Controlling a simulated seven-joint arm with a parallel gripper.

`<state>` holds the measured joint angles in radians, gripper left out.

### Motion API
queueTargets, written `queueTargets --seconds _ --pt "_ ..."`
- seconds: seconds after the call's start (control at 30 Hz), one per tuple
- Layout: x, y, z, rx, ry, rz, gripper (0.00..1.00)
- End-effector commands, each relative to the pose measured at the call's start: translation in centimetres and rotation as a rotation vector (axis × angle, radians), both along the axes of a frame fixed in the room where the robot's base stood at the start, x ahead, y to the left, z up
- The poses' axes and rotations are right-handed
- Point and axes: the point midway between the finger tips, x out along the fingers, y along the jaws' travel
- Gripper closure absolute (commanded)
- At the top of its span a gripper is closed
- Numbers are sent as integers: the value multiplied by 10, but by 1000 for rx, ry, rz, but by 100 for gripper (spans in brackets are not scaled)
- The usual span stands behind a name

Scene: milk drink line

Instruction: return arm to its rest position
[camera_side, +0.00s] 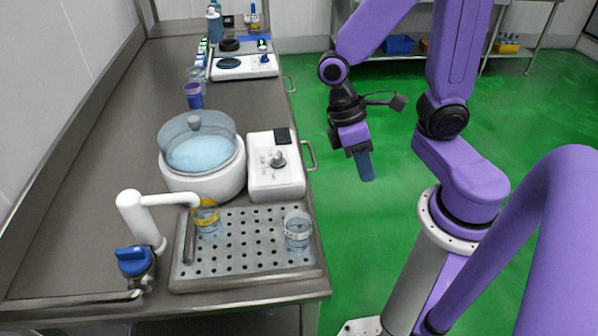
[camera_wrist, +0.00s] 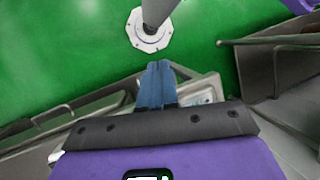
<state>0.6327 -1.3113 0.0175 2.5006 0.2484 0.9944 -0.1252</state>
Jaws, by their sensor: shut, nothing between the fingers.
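My gripper (camera_side: 363,165) hangs in the air over the green floor, to the right of the counter edge in the side view. Its blue fingers point downward and are closed together with nothing between them. The shut fingers (camera_wrist: 157,84) also show in the middle of the wrist view, with green floor beyond them. My purple arm is folded above and to the right of the gripper, clear of the counter.
The steel counter (camera_side: 120,130) runs along the left. On it are a white pot with a glass lid (camera_side: 197,150), a control box (camera_side: 275,178), a perforated drain tray (camera_side: 246,262), a glass with a yellow band (camera_side: 207,219), another glass (camera_side: 298,232) and a white tap (camera_side: 132,215). Open floor (camera_side: 345,235) lies below my gripper.

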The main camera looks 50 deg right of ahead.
Motion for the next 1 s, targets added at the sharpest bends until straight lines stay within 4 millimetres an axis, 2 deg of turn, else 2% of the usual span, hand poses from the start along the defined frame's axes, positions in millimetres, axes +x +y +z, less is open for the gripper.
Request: queueTargets --seconds 0.3,0.5,1.0 --pt "-15 4 26 87 -253 288 100" --pt "-25 9 40 146 -364 413 100" --pt "-29 11 45 174 -406 459 100"
